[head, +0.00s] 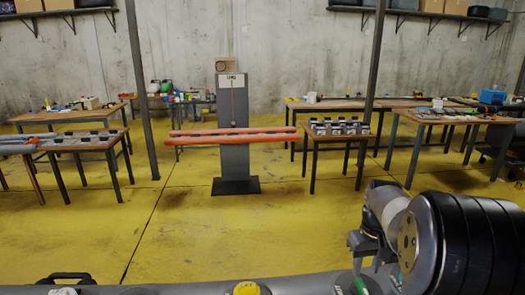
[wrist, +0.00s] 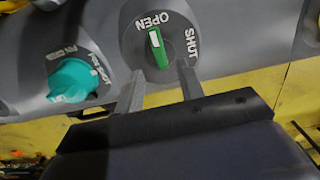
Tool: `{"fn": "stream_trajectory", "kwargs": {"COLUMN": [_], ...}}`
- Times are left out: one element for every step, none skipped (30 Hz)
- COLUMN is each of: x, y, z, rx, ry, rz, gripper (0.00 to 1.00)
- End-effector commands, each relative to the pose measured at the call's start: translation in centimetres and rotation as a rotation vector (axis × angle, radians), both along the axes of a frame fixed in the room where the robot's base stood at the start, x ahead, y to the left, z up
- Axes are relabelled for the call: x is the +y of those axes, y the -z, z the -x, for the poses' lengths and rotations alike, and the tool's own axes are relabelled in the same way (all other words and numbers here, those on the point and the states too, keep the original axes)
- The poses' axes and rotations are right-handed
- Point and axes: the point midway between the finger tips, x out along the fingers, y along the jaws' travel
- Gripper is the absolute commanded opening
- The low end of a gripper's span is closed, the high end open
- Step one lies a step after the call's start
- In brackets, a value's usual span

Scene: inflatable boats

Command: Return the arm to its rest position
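My gripper (wrist: 160,70) shows in the wrist view with its two dark fingers apart and nothing between them. Just beyond the fingertips is a round dark dial marked OPEN and SHUT (wrist: 130,38). Its green handle with a white stripe (wrist: 157,47) points up, toward the OPEN lettering. I see no clear contact between fingers and handle. In the head view my arm (head: 430,240) fills the lower right, bent low over the grey boat tube.
A teal knob (wrist: 72,80) sits left of the dial on the grey boat tube (wrist: 230,25). The tube (head: 190,290) crosses the bottom of the head view, with a yellow cap (head: 246,288). Beyond are open yellow floor, a grey stand (head: 235,160) and loaded tables (head: 340,137).

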Motion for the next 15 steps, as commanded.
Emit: {"fn": "stream_trajectory", "kwargs": {"x": [0.0, 0.0, 0.0, 0.0, 0.0, 0.0, 0.0, 0.0, 0.0, 0.0, 0.0, 0.0, 0.0, 0.0, 0.0], "y": [1.1, 1.6, 2.4, 2.9, 3.4, 4.0, 4.5, 4.8, 5.3, 5.6, 5.9, 5.9, 5.9, 5.9, 5.8], "z": [0.1, 0.1, 0.1, 0.1, 0.1, 0.1, 0.1, 0.1, 0.1, 0.1, 0.1, 0.0, 0.0, 0.0, 0.0], "rx": [0.005, 0.005, 0.005, 0.005, 0.004, 0.004, 0.004, 0.004, 0.003, 0.003, 0.002, 0.000, -0.001, -0.001, -0.001], "ry": [0.000, 0.000, 0.000, 0.000, 0.000, 0.000, 0.000, 0.001, 0.001, 0.001, 0.001, 0.009, 0.019, 0.025, 0.031], "rz": [-0.002, -0.002, -0.002, -0.002, -0.002, -0.002, -0.002, -0.002, -0.001, -0.001, -0.001, 0.000, 0.000, 0.000, 0.000], "gripper": [0.36, 0.36, 0.36, 0.36, 0.36, 0.36, 0.36, 0.36, 0.36, 0.36, 0.36, 0.36, 0.36, 0.36, 0.36]}}
